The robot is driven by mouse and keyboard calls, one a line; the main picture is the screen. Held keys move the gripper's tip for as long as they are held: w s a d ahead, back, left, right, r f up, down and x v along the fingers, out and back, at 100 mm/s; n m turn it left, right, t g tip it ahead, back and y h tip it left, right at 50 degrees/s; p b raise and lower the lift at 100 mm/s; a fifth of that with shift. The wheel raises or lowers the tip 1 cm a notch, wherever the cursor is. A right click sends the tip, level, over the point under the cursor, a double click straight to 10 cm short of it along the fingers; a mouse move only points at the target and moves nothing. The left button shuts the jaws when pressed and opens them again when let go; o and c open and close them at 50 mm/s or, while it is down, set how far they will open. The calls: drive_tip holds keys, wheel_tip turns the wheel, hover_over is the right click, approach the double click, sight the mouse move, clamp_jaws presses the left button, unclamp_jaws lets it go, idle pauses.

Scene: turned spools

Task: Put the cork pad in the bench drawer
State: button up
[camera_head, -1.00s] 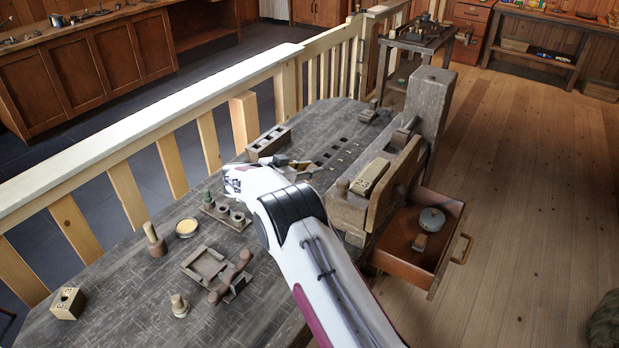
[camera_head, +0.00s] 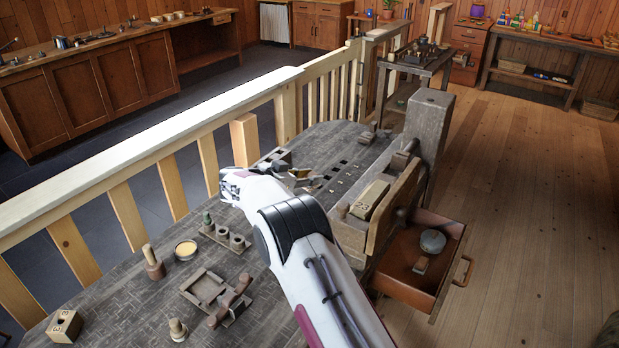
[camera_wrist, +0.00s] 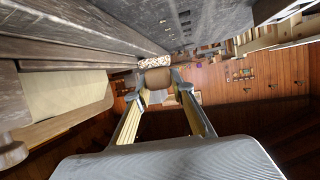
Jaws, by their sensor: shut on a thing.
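In the wrist view my gripper (camera_wrist: 158,84) is shut on a brown, rounded piece, which I take to be the cork pad (camera_wrist: 157,76). A speckled patch shows just beyond it; I cannot tell whether it belongs to the pad. In the head view my gripper (camera_head: 302,177) is over the far part of the bench, left of the drawer, and the pad is hard to make out there. The bench drawer (camera_head: 447,283) is pulled open at the bench's right side. It holds a round grey tin (camera_head: 432,241) and a small brown block (camera_head: 420,265).
A wooden tray (camera_head: 205,288), a mallet (camera_head: 152,262) and a yellow-topped tin (camera_head: 186,249) are on the near left bench. A railing (camera_head: 150,148) runs along the left.

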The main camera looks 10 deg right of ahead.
wheel_tip(320, 180, up, 11)
drive_tip(key=s+d+r, duration=0.2)
drive_tip(key=s+d, duration=0.1)
drive_tip(key=d, duration=0.5)
drive_tip(key=s+d+r+n+t+y, duration=0.1)
drive_tip(key=s+d, duration=0.3)
drive_tip(key=d, duration=0.4)
drive_tip(key=s+d+r, duration=0.2)
drive_tip(key=s+d, duration=0.1)
drive_tip(key=d, duration=0.5)
drive_tip(key=s+d+f+n, duration=0.1)
drive_tip(key=s+d+f, duration=0.15)
drive_tip(key=s, duration=0.35)
drive_tip(key=s+d+f, duration=0.1)
drive_tip(key=s+f, duration=0.2)
drive_tip(key=s, duration=0.3)
wheel_tip(320, 180, down, 25)
drive_tip(key=shift+t+y, duration=0.4)
drive_tip(key=shift+d, duration=0.1)
idle(0.4)
drive_tip(key=shift+f, duration=2.8)
